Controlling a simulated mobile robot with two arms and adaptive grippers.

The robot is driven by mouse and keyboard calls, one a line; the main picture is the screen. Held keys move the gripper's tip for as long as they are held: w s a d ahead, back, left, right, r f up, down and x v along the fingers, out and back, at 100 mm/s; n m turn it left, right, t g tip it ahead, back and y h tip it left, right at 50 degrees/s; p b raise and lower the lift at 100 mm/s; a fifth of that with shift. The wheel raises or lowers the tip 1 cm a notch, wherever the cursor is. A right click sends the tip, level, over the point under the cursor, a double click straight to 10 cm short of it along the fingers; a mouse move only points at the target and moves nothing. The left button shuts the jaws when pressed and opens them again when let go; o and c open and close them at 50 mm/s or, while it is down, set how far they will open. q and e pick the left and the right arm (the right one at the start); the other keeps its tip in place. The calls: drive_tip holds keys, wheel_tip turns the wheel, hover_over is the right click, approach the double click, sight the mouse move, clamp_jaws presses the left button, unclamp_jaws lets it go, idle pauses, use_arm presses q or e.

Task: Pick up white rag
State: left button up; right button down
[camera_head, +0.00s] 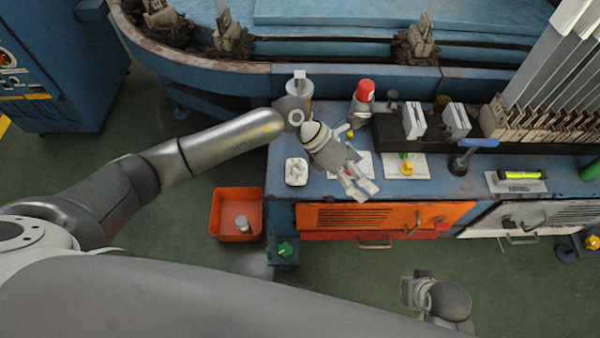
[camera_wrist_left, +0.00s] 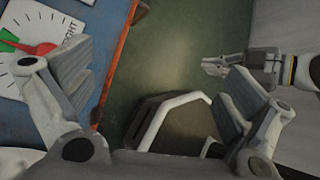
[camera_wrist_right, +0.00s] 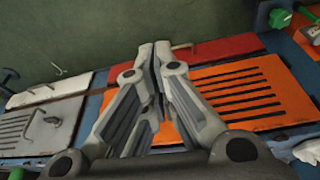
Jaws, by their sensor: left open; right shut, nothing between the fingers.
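The white rag (camera_head: 296,172) is a small crumpled bundle on the left end of the blue workbench in the head view. A white patch, likely the rag, shows at the right edge of the right wrist view (camera_wrist_right: 309,150). My left gripper (camera_head: 362,190) is open and empty, right of the rag and over the bench's front edge. Its spread fingers show in the left wrist view (camera_wrist_left: 155,85), with floor between them. My right gripper (camera_wrist_right: 155,52) is shut and empty, in front of the bench drawers; the head view shows it low at right (camera_head: 410,291).
An orange drawer front (camera_head: 385,216) is below. An orange bin (camera_head: 236,214) stands on the floor at left. Green floor is clear in front.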

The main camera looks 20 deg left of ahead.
use_arm(q)
drive_tip(key=w+a+f+m+y, duration=0.1)
drive_tip(key=a+f+y, duration=0.15)
drive_tip(key=a, duration=0.25)
drive_tip(key=w+a+f+m+y, duration=0.1)
drive_tip(key=w+a+y, duration=0.15)
drive_tip(key=a, duration=0.25)
drive_tip(key=m+y, duration=0.1)
drive_tip(key=y, duration=0.3)
hover_over(296, 166)
drive_tip(key=shift+a+f+b, duration=0.1)
drive_tip(key=shift+a+b, duration=0.2)
drive_tip(key=shift+b, duration=0.15)
drive_tip(key=shift+a+f, duration=0.2)
drive_tip(key=shift+f, duration=0.1)
drive_tip(key=f, duration=0.2)
drive_tip(key=f+b, duration=0.1)
drive_tip(key=f, duration=0.1)
drive_tip(key=d+f, duration=0.1)
drive_tip(key=f, duration=0.1)
drive_tip(key=shift+f, duration=0.4)
use_arm(e)
drive_tip(key=v, duration=0.6)
drive_tip(key=shift+d, duration=0.35)
use_arm(q)
drive_tip(key=c, duration=1.1)
